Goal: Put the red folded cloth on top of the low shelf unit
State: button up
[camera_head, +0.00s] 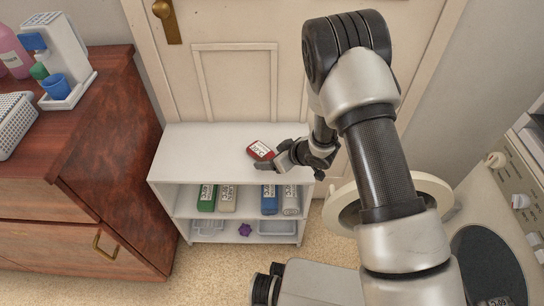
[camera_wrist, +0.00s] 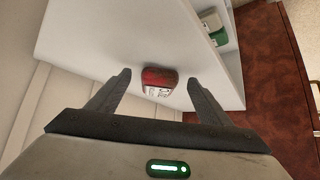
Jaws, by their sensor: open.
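The red folded cloth (camera_head: 260,150) with a white label lies on the white top of the low shelf unit (camera_head: 200,146), right of its middle. It also shows in the wrist view (camera_wrist: 160,76), between the tips of my two fingers, with gaps on both sides. My gripper (camera_head: 273,160) is open and sits just right of the cloth, low over the shelf top. I cannot tell whether any part of it touches the cloth.
Under the top, the shelf holds green (camera_head: 207,197), beige (camera_head: 228,198), blue (camera_head: 269,199) and grey-white (camera_head: 291,199) items, and a purple object (camera_head: 245,229) below. A dark wooden dresser (camera_head: 130,165) stands at left. A door (camera_head: 232,60) is behind. The shelf top's left half is clear.

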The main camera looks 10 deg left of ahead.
jog(key=shift+r, duration=0.3)
jog(key=p+v, duration=0.3)
jog(key=v, duration=0.9)
jog(key=w+d+r+m+t+h, duration=0.2)
jog(key=d+r+m+h, duration=0.1)
jog(key=d+r, duration=0.65)
jog(key=w+d+r+m+t+h, duration=0.2)
jog(key=d+r+m+h, duration=0.15)
jog(key=d+r, duration=0.6)
jog(key=s+d+r+m+g+h, duration=0.1)
jog(key=s+d+r+m+h, duration=0.2)
jog(key=s+r, duration=0.8)
jog(key=s+r+m+g+y, duration=0.1)
jog(key=s+r+m+g, duration=0.1)
jog(key=s, duration=1.2)
jog(key=shift+r+y, duration=0.35)
jog(key=shift+r, duration=0.05)
jog(key=shift+a, duration=0.1)
jog(key=shift+c, duration=0.5)
